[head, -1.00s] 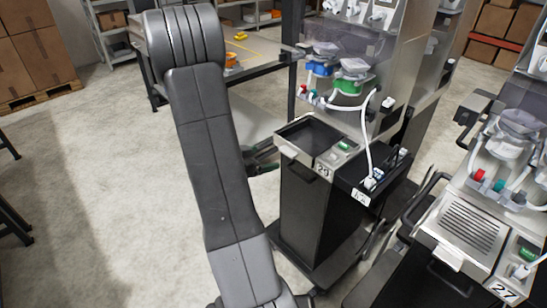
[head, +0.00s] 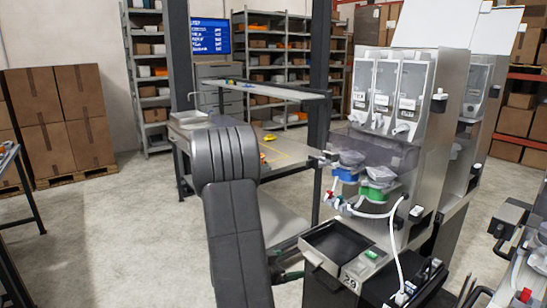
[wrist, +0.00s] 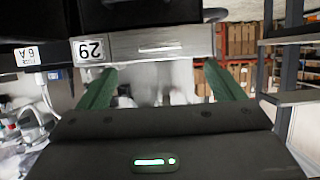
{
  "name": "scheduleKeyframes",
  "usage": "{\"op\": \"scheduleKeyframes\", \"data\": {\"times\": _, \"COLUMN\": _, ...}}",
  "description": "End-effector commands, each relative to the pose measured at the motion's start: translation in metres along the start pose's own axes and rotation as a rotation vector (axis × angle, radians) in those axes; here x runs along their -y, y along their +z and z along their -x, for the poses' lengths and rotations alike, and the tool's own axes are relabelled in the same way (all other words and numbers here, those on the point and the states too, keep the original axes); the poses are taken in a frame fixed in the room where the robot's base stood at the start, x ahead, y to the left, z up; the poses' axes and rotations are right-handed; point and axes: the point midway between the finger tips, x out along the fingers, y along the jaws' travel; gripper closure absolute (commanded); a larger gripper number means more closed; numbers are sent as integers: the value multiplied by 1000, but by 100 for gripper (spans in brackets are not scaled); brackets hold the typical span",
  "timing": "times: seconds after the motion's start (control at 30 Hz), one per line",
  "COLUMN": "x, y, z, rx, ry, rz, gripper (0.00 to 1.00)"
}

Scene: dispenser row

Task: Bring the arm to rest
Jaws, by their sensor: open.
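My gripper (wrist: 163,82) is open, with its two green fingers spread apart and nothing between them in the wrist view. In the head view my dark grey arm rises at the centre and bends at the top. It hides most of the gripper; only a bit of green shows beside the arm, left of the dispenser labelled 29 (head: 352,272). The wrist picture is upside down, and the front edge of that dispenser with its 29 label (wrist: 90,50) shows close to the fingers. I cannot tell whether they touch it.
The dispenser's open dark tray (head: 338,242) and white hose (head: 398,245) are right of my arm. A workbench (head: 284,152) with small coloured parts stands behind. Stacked cartons (head: 62,120) and shelves (head: 150,80) line the back. The floor at left is mostly clear.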

Motion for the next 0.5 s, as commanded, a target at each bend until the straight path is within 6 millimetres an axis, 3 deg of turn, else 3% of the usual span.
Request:
{"op": "scheduleKeyframes", "data": {"times": 0.3, "x": -1, "y": 0, "z": -65, "rx": 2, "ry": 3, "rz": -1, "gripper": 12}}
{"op": "scheduleKeyframes", "data": {"times": 0.5, "x": 0, "y": 0, "z": -95, "rx": 2, "ry": 1, "rz": -1, "gripper": 12}}
